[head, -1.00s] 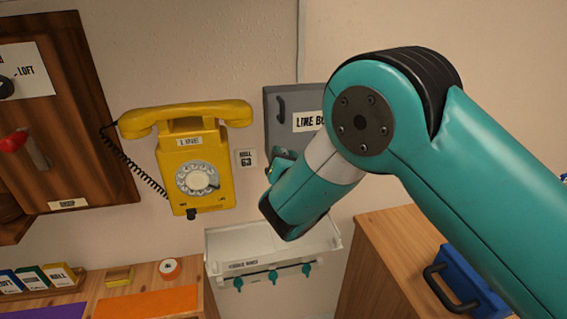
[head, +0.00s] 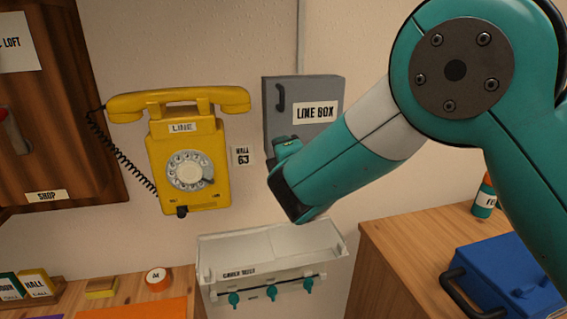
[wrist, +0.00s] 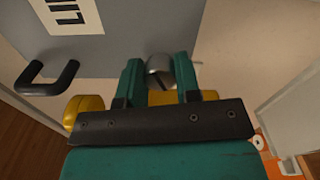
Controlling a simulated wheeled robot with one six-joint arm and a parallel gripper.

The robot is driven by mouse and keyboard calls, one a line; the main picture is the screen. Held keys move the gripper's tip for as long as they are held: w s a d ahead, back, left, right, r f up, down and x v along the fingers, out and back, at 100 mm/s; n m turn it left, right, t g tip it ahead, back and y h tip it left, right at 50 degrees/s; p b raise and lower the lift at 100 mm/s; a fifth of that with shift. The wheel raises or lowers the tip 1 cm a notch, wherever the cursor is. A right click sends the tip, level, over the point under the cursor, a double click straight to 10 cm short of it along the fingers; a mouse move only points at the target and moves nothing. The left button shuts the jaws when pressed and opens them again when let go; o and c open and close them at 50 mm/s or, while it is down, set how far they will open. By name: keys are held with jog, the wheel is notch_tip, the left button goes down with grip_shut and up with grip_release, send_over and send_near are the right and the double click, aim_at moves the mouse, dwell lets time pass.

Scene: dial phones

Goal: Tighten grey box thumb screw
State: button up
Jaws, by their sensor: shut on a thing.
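The grey line box (head: 303,97) hangs on the wall right of the yellow phone, with a dark handle and a "LINE BOX" label on its door. My gripper (head: 285,150) is at the box's lower left in the head view, where my arm hides the box's lower part. In the wrist view the silver thumb screw (wrist: 161,72) sits between the two teal fingers of my gripper (wrist: 159,78), which are shut on it. A dark slot shows on its face. The box front (wrist: 120,38) also fills the upper part of the wrist view.
The yellow phone (head: 187,160) hangs close to the left of my gripper, its cord at its left. A blue case (head: 515,270) lies on the wooden counter (head: 400,250) at right.

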jog(key=m+b, duration=0.3)
jog(key=b, duration=0.1)
jog(key=shift+f+m, duration=0.3)
jog(key=shift+m, duration=0.1)
jog(key=m+b, duration=0.4)
jog(key=b, duration=0.1)
jog(key=shift+m, duration=0.3)
jog(key=m+b, duration=0.7)
jog(key=b, duration=0.1)
jog(key=shift+b, duration=0.35)
jog(key=m+b, duration=0.3)
jog(key=shift+m+b, duration=0.3)
jog(key=shift+m, duration=0.1)
jog(key=shift+r+m+b, duration=0.1)
jog(key=shift+m+b, duration=1.4)
jog(key=shift+m, duration=0.3)
jog(key=o, duration=0.9)
jog(key=shift+r, duration=0.1)
jog(key=shift+o, duration=0.2)
jog(key=shift+s, duration=0.1)
